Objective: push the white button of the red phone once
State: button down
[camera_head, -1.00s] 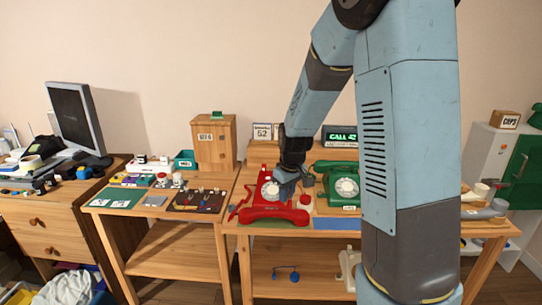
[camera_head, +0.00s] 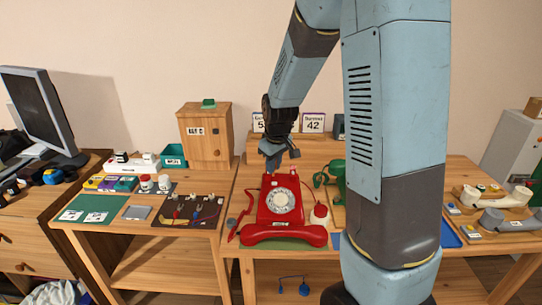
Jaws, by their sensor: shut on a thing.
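The red phone (camera_head: 266,214) stands on the wooden table, its pale round dial (camera_head: 281,201) facing me. Its red handset (camera_head: 284,236) lies across the front, off the cradle. My gripper (camera_head: 281,158) is above the back of the phone, apart from the white-topped piece. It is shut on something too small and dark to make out.
A green phone (camera_head: 336,172) stands to the right, mostly hidden behind my arm. Number cards (camera_head: 313,122) stand at the back. A wooden box (camera_head: 206,136) and a dark board with wires (camera_head: 188,211) are on the left table. Pale handsets (camera_head: 495,196) lie at the far right.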

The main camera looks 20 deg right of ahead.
jog(key=shift+w+d+f, duration=0.2)
jog(key=shift+w, duration=0.15)
jog(key=shift+w+d+x, duration=0.15)
jog(key=shift+d+x, duration=0.05)
jog(key=shift+x, duration=0.85)
jog(key=shift+w+d+x, duration=0.15)
jog(key=shift+w+x, duration=0.05)
jog(key=shift+x, duration=0.9)
jog(key=shift+w+d+f, duration=0.1)
jog(key=shift+w+f, duration=0.05)
jog(key=shift+f, duration=0.35)
jog(key=shift+s+a+v, duration=0.15)
jog(key=shift+s+v, duration=0.05)
jog(key=shift+v, duration=0.95)
jog(key=shift+s+a+v, duration=0.15)
jog(key=shift+v, duration=1)
jog(key=shift+s+a+v, duration=0.15)
jog(key=shift+s+v, duration=0.05)
jog(key=shift+v, duration=0.9)
jog(key=shift+f, duration=0.15)
jog(key=shift+s+a+f+n+g+y, duration=0.1)
jog(key=shift+s+a+f+n+g, duration=0.35)
jog(key=shift+a+f, duration=1.9)
jog(key=shift+s+a+f+n+g+y, duration=0.1)
jog(key=shift+s+a+f+n+g, duration=0.35)
jog(key=shift+a+f, duration=1.9)
jog(key=shift+s+a+f+n+g+y, duration=0.15)
jog(key=shift+s+a+f+n, duration=0.45)
jog(key=shift+a+f, duration=1.7)
